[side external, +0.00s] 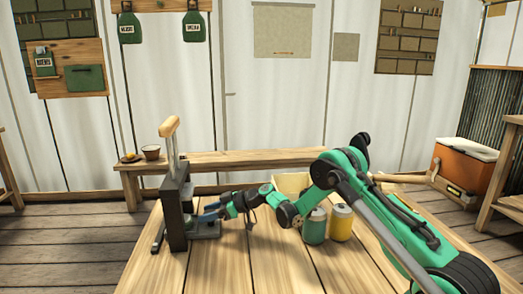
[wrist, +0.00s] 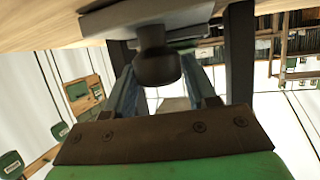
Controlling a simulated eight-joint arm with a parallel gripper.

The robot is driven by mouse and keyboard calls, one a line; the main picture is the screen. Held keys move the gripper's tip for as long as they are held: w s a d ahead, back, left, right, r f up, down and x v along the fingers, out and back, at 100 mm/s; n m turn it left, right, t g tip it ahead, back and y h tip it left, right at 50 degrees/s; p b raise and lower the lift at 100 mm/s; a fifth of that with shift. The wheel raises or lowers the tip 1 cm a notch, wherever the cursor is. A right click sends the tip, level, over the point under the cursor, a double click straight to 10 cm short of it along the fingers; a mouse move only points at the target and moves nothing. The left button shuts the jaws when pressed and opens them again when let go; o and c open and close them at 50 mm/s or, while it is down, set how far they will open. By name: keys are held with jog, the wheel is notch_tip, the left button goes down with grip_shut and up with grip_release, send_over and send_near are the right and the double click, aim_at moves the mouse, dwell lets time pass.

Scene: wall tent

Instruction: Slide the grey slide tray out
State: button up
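The grey slide tray (side external: 208,230) sits low at the front of a dark upright frame (side external: 175,215) on the wooden table. The frame has a pale wooden lever handle (side external: 169,126) on top. My gripper (side external: 212,211) is at the front of the frame, just above the tray. In the wrist view, which looks upside down, the tray (wrist: 110,22) shows at the top with a dark round knob (wrist: 157,67) on it. The two fingers stand apart, one on each side of the knob. Contact with the knob cannot be told. Part of the tray is hidden by my gripper.
A green jar (side external: 314,228) and a yellow jar (side external: 341,222) stand beside my arm, with a pale box (side external: 291,183) behind them. A bench (side external: 230,159) runs behind the table (side external: 225,265). The table's front left is clear.

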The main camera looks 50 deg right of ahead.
grip_shut()
jog(key=s+d, duration=0.2)
jog(key=shift+s+d, duration=0.35)
jog(key=o, duration=0.5)
grip_release()
jog(key=shift+v, duration=2.8)
jog(key=shift+o, duration=0.2)
jog(key=shift+r, duration=0.1)
